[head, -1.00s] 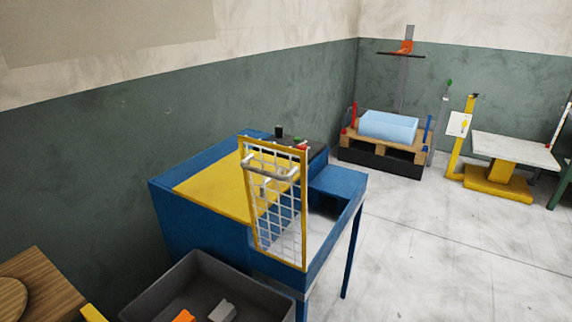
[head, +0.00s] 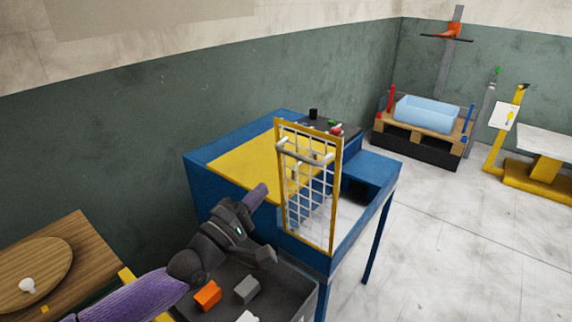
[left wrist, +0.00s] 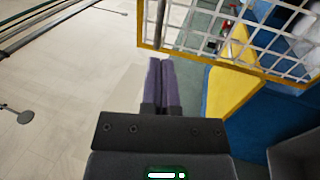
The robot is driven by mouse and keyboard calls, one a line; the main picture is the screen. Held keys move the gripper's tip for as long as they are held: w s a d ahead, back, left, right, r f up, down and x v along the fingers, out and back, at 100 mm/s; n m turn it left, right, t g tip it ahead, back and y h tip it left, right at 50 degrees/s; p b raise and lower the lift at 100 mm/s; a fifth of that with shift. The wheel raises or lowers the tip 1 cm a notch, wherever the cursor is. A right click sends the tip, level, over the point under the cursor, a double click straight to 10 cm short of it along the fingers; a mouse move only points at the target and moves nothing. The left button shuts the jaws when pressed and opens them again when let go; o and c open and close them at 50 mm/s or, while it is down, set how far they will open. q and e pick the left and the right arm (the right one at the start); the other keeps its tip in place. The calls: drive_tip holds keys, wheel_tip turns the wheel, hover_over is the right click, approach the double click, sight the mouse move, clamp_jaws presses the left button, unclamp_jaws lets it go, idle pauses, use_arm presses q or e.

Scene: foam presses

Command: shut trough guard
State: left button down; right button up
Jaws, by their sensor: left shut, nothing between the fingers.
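The trough guard (head: 311,205), a yellow frame with white wire mesh and a grey bar handle (head: 303,154), stands raised at the front of the blue press (head: 225,170). The pale trough (head: 350,213) shows behind and to the right of it, partly hidden by the mesh. My left gripper (head: 259,193) is shut and empty, to the left of the guard and apart from it in the picture. In the left wrist view its purple fingers (left wrist: 160,80) lie together, with the guard's yellow frame (left wrist: 190,57) beyond them. My right gripper is not in view.
A dark grey bin (head: 290,285) with orange and grey blocks stands below my left arm. A wooden table (head: 85,245) is at left. A pallet with a light blue tub (head: 425,116) stands at the back.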

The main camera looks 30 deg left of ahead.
use_arm(q)
drive_tip(key=x, duration=0.8)
drive_tip(key=shift+w+d, duration=0.1)
drive_tip(key=shift+w, duration=0.1)
